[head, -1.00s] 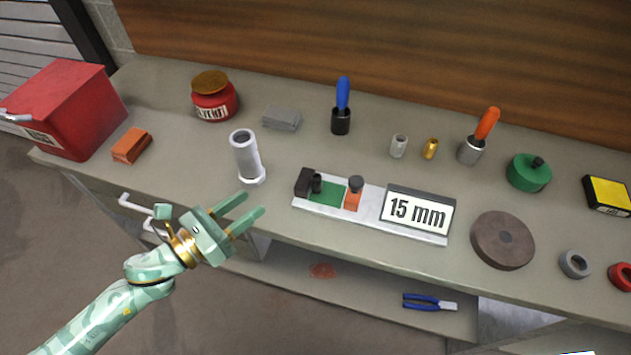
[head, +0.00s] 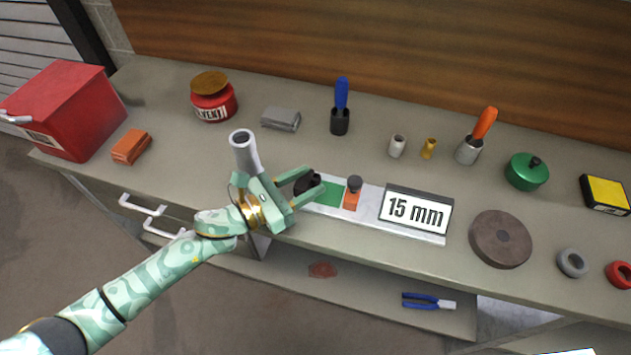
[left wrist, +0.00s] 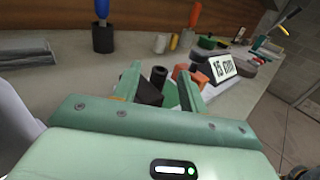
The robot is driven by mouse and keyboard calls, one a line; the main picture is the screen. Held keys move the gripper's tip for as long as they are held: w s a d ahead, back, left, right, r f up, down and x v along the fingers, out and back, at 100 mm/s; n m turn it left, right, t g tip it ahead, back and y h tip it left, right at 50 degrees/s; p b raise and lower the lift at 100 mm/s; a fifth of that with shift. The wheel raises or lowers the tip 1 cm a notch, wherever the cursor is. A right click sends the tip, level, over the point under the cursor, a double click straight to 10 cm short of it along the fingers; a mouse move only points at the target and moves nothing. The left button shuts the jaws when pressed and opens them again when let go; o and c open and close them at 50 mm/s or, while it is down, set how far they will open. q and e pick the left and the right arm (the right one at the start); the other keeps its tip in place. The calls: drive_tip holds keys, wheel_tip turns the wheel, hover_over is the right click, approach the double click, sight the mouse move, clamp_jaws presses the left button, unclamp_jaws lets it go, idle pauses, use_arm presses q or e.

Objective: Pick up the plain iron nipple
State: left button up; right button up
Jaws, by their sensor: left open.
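A small dark upright cylinder (left wrist: 158,76), which looks like the plain iron nipple, stands at the left end of the measuring fixture (head: 372,203), next to a black block (left wrist: 147,93). My left gripper (head: 315,181) is open at that end of the fixture, its fingers pointing right. In the left wrist view the cylinder shows between the two fingers, beyond the palm; contact cannot be told. In the head view the fingers partly cover the block and cylinder. A light grey nipple (head: 397,146) and a brass one (head: 428,149) stand farther back. My right gripper is not in view.
A grey pipe piece (head: 243,150) stands close behind my left gripper. The fixture has an orange slider (head: 353,195) and a "15 mm" display (head: 415,210). Blue-handled (head: 341,105) and orange-handled (head: 478,135) tools stand behind. A brown disc (head: 500,239) lies to the right.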

use_arm(q)
drive_tip(key=x, duration=0.3)
clamp_jaws()
drive_tip(key=shift+a, duration=0.1)
